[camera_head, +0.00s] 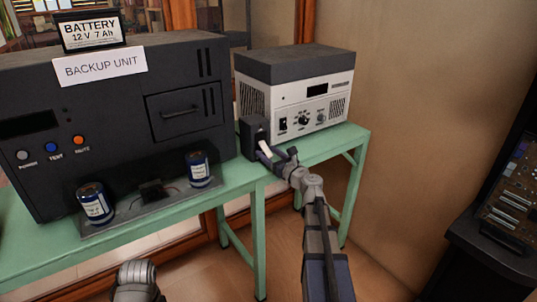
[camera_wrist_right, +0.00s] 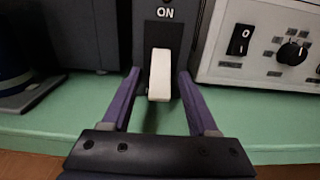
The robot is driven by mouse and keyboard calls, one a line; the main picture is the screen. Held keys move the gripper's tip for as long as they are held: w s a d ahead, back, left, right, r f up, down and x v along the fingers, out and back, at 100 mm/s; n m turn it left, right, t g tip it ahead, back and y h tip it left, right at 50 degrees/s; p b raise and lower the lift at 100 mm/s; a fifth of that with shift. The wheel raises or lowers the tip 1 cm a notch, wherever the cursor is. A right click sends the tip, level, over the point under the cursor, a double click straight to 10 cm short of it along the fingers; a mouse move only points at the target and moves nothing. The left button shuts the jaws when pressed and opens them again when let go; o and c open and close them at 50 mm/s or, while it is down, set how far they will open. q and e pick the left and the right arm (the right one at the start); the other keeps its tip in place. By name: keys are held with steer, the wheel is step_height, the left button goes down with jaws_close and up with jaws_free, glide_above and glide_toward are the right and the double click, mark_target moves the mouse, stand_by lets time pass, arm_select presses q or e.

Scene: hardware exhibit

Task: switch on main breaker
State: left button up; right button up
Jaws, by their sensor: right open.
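The main breaker (camera_head: 251,134) is a small dark box at the table's front edge, between the backup unit and the white-fronted device. Its white lever (camera_wrist_right: 160,72) sits in a dark recess below the word ON; its lower end hangs down toward the camera. The lever also shows in the head view (camera_head: 265,149). My right gripper (camera_head: 277,158) is in front of the breaker. In the right wrist view its open fingers (camera_wrist_right: 159,76) stand on either side of the lever, with a gap on each side.
The dark backup unit (camera_head: 100,98) stands to the left, with blue cans (camera_head: 198,170) on a tray before it. The white-fronted device (camera_head: 308,107) with knobs is close on the right. All are on the green table (camera_head: 345,137). Floor is open in front.

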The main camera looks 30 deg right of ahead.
jaws_close()
stand_by(0.5)
stand_by(0.9)
